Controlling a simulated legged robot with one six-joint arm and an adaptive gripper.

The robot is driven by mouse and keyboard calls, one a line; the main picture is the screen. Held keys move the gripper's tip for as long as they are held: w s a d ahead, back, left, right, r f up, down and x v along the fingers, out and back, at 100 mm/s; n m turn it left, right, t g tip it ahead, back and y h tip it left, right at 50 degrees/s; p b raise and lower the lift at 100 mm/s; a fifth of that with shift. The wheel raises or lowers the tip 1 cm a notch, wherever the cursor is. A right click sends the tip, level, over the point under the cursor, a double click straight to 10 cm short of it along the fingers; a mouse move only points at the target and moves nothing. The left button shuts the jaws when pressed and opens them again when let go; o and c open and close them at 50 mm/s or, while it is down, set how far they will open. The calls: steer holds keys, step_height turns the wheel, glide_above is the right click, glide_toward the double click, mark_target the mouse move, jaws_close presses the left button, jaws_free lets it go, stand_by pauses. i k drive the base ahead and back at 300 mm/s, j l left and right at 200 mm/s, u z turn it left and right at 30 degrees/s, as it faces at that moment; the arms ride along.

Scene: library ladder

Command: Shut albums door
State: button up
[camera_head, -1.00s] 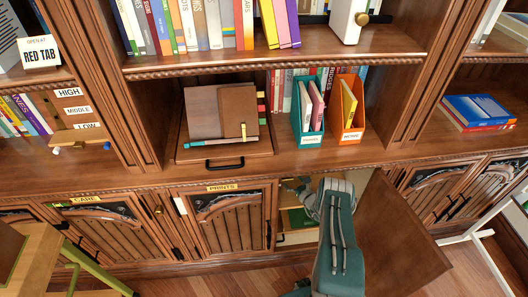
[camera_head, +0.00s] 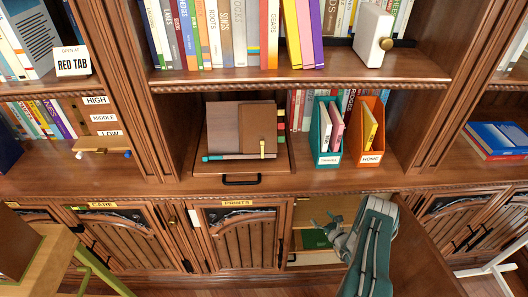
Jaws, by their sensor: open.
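The albums door (camera_head: 425,262) appears to be the plain brown cabinet door standing wide open at the lower right; no label on it shows. It swings out toward me from the right side of an open compartment (camera_head: 318,212). A green item (camera_head: 316,239) lies inside that compartment. My gripper (camera_head: 334,234) is open and empty, in front of the compartment opening and left of the door. My teal-and-grey forearm hides part of the door's inner face and the hinge side. I cannot tell whether the arm touches the door.
Closed doors marked CARE (camera_head: 105,207) and PRINTS (camera_head: 238,203) are to the left. Above, the counter holds a drawer-like tray (camera_head: 226,170), a teal file box (camera_head: 322,158) and an orange file box (camera_head: 366,160). A white frame (camera_head: 490,268) stands at the lower right.

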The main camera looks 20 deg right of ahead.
mark_target(417, 268)
steer(key=k+j, duration=0.75)
steer(key=k, duration=0.15)
